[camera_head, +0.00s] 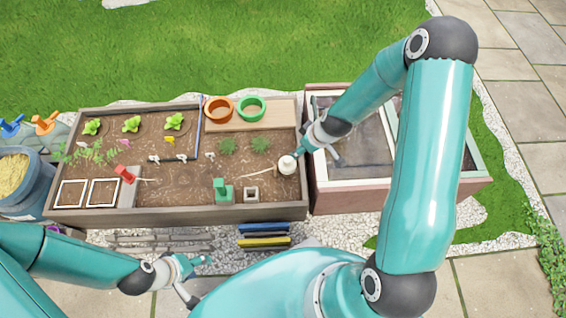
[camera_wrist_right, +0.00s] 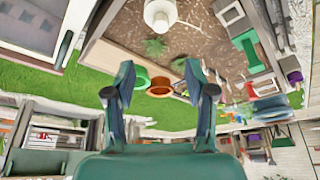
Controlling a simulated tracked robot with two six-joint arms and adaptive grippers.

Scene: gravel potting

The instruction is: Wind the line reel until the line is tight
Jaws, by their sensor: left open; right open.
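A round white piece (camera_head: 287,166), which looks like the line reel, stands at the right end of the planter bed. It also shows at the top of the right wrist view (camera_wrist_right: 159,14). A thin pale line (camera_head: 258,174) runs left from it over the soil; I cannot tell how tight it is. My right gripper (camera_head: 318,153) is open just right of the reel, and I see no hold on it. Its two fingers stand apart with nothing between them in the right wrist view (camera_wrist_right: 159,88). My left gripper (camera_head: 197,279) is open and empty in front of the planter.
A green block (camera_head: 222,192) and a small square pot (camera_head: 251,193) stand left of the reel. Orange (camera_head: 219,109) and green (camera_head: 251,108) pots sit at the back. A cold frame (camera_head: 313,190) adjoins the planter on the right. A red piece (camera_head: 125,173) stands at left.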

